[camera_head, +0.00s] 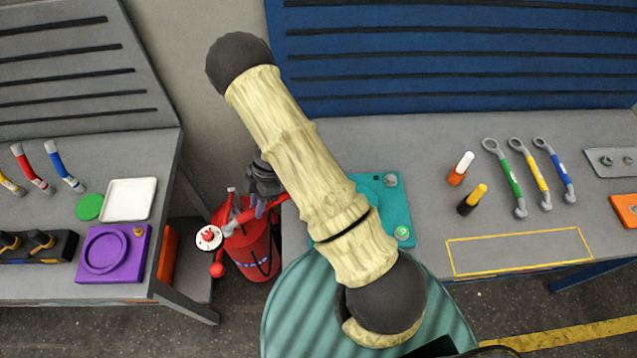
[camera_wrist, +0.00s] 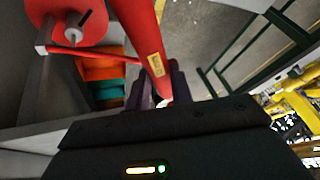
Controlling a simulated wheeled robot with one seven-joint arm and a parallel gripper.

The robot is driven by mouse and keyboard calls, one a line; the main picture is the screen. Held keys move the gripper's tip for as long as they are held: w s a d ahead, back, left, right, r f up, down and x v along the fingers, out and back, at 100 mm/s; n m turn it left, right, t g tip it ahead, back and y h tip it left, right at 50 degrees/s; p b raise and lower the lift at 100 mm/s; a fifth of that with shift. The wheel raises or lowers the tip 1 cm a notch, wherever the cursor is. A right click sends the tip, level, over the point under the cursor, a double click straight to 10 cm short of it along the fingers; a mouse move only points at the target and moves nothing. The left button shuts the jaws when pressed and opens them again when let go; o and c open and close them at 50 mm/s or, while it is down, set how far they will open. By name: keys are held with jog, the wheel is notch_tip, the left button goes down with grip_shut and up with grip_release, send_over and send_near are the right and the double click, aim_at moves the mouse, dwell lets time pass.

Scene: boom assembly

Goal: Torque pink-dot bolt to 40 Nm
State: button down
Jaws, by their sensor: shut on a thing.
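My gripper (camera_head: 264,205) is left of the near bench, above a red drum-shaped object (camera_head: 250,250). In the wrist view my gripper (camera_wrist: 157,88) is shut on a red bar-like tool (camera_wrist: 143,35) with a small yellow label. The tool's far end is out of that view. A teal plate (camera_head: 376,188) lies on the bench, partly behind my arm. It carries a grey bolt (camera_head: 391,180) at its upper right and a green-dot bolt (camera_head: 403,232) at its lower right. I see no pink dot; part of the plate is hidden.
Right of the plate are an orange marker (camera_head: 459,172), a black-and-yellow marker (camera_head: 471,200) and green (camera_head: 507,180), yellow (camera_head: 534,177) and blue (camera_head: 557,172) wrenches. A yellow-outlined area (camera_head: 520,252) is empty. The left bench holds a purple fixture (camera_head: 130,268) and a white tray (camera_head: 128,201).

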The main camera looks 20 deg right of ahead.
jog(key=shift+w+a, duration=0.1)
jog(key=shift+w, duration=0.2)
jog(key=shift+w+r, duration=0.1)
jog(key=shift+w+m+t+p, duration=0.5)
jog(key=shift+w+m+p, duration=0.45)
jog(key=shift+w, duration=0.35)
jog(key=shift+w, duration=0.1)
jog(key=shift+w+m+t+y+p, duration=0.5)
jog(key=shift+w+m, duration=0.35)
jog(key=shift+w, duration=0.45)
jog(key=shift+w, duration=0.1)
jog(key=shift+w+d+m+t+p, duration=0.2)
jog(key=shift+w+m+p, duration=0.15)
jog(key=shift+w, duration=0.3)
jog(key=shift+w+d+m+t+p, duration=0.1)
jog(key=shift+w+d+m+p, duration=0.1)
jog(key=shift+w+m, duration=0.35)
